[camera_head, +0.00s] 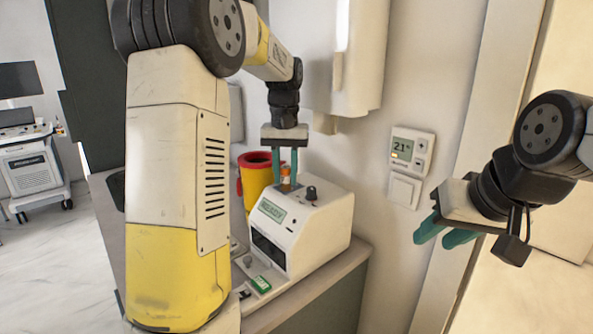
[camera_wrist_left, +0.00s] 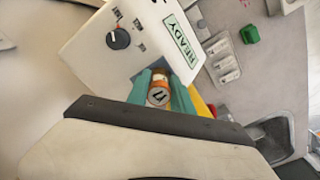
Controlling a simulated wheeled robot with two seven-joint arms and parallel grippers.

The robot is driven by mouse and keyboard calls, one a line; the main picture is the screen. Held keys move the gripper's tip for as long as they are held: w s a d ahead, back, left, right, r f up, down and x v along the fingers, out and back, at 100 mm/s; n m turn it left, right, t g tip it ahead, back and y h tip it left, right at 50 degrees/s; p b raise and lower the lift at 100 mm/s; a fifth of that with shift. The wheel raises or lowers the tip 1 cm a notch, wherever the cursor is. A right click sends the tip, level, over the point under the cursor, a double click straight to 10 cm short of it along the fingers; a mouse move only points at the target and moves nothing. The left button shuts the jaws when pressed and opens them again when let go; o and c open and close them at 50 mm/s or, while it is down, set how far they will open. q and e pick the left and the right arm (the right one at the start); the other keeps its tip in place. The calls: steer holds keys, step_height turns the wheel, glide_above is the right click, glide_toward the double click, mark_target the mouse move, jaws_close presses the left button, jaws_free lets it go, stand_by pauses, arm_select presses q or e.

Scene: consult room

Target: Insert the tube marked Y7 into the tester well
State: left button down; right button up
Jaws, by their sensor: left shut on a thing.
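The tester (camera_head: 318,232) is a white box with a sloped front on the counter, with a READY display (camera_head: 271,211) and a black knob (camera_head: 311,193); it also shows in the left wrist view (camera_wrist_left: 105,50). My left gripper (camera_head: 285,177) points down at the tester's top, its teal fingers shut on an orange tube (camera_head: 286,172). In the left wrist view the tube (camera_wrist_left: 158,92) shows its pale end with a dark mark I cannot read surely. Its lower end and the well are hidden; I cannot tell how deep it sits. My right gripper (camera_head: 436,240) is open and empty, right of the tester.
A yellow bin with a red rim (camera_head: 251,160) stands behind the tester. A green item (camera_head: 260,285) lies on the counter (camera_head: 330,283) in front; a pale tray (camera_wrist_left: 221,58) lies nearby in the left wrist view. A wall thermostat (camera_head: 411,150) is near my right arm.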

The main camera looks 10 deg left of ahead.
arm_select(q)
steer(key=shift+f, duration=0.5)
steer(key=c, duration=1)
jaws_free()
steer(key=shift+c, duration=0.2)
steer(key=shift+r, duration=0.1)
step_height(320, 180, up, 7)
steer(key=shift+r, duration=0.3)
